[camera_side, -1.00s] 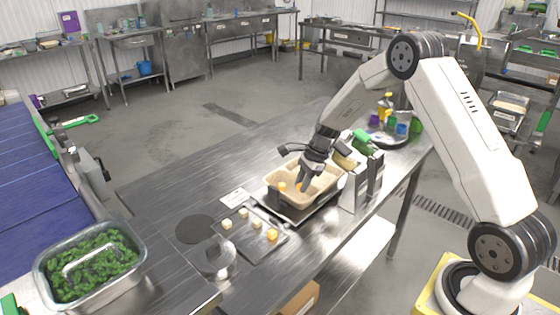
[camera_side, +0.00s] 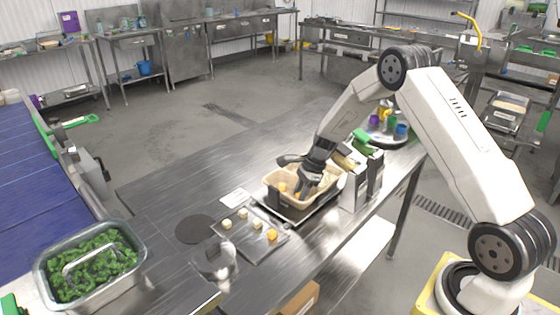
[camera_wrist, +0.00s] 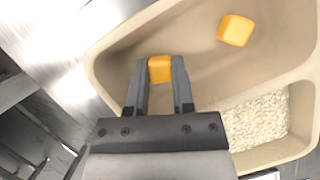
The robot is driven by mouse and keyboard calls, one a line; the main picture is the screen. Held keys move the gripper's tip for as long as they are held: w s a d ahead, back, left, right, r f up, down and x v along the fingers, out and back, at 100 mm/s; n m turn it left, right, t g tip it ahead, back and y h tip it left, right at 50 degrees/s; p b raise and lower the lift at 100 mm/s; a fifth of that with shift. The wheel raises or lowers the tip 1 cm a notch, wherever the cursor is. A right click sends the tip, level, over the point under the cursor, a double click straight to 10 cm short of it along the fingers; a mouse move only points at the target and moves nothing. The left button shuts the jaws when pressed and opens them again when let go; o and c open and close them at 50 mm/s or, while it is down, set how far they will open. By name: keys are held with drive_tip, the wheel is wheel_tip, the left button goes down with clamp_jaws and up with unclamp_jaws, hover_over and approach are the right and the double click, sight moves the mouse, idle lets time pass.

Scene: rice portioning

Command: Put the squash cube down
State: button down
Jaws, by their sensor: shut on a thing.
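My gripper (camera_wrist: 160,82) is shut on an orange squash cube (camera_wrist: 160,68), which sits between the fingertips in the wrist view. In the side view my gripper (camera_side: 302,193) reaches down into the beige tray (camera_side: 327,188), and the held cube is mostly hidden. The tray's rim (camera_wrist: 92,62) curves around the gripper in the wrist view. A second orange cube (camera_wrist: 235,30) lies loose in the same large compartment; it also shows in the side view (camera_side: 282,187). I cannot tell whether the held cube touches the tray floor.
White rice (camera_wrist: 256,122) fills part of a neighbouring compartment. A dark plate (camera_side: 250,240) holds several pale and orange cubes. A metal dispenser (camera_side: 362,182) stands close to the right of the tray. A pan of greens (camera_side: 92,265) is at the lower left.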

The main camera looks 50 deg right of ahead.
drive_tip(key=shift+c, duration=2.4)
unclamp_jaws()
drive_tip(key=shift+f, duration=0.1)
drive_tip(key=shift+v, duration=0.9)
wheel_tip(320, 180, up, 8)
drive_tip(key=shift+d+r, duration=0.2)
drive_tip(key=shift+d, duration=0.05)
drive_tip(key=shift+s, duration=0.1)
